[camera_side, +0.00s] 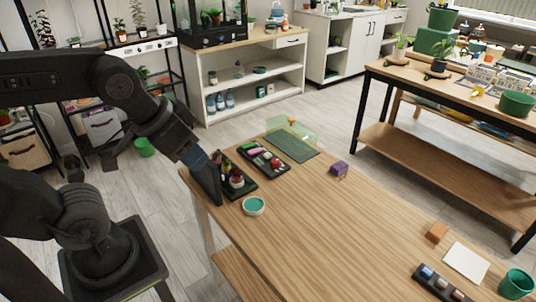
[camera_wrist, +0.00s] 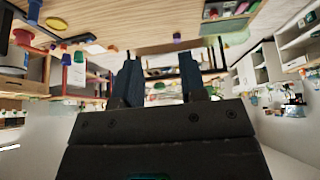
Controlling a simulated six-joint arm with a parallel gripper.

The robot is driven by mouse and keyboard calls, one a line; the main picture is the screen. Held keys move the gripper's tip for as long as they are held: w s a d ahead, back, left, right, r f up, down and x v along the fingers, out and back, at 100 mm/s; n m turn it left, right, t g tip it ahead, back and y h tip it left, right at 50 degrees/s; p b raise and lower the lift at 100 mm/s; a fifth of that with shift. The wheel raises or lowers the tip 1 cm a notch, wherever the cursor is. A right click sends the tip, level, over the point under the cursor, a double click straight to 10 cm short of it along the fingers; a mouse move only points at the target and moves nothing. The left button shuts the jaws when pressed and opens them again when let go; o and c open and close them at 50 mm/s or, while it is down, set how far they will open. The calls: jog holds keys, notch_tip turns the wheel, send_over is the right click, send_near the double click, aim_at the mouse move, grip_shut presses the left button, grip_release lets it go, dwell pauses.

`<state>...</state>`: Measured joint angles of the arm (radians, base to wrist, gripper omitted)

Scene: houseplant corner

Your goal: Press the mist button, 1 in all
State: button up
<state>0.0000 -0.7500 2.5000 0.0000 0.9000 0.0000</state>
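No part is clearly labelled as the mist button. A dark panel or tray (camera_side: 277,170) with small pink, white and red parts lies on the wooden table near its far left end; the button may be among these, but they are too small to tell. My gripper (camera_side: 207,180) is at the table's left end, angled down, beside a black tray of small pots (camera_side: 249,190). It hides part of that tray. In the wrist view my gripper (camera_wrist: 159,65) shows two dark fingers apart, with nothing between them.
A teal dish (camera_side: 253,206) sits in front of the pot tray. A green mat (camera_side: 292,148), a purple block (camera_side: 339,168), an orange block (camera_side: 437,232), white paper (camera_side: 466,262), a dark rack (camera_side: 432,286) and a green pot (camera_side: 517,283) lie around. The table's middle is clear.

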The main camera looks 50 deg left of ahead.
grip_shut()
dwell(1.4)
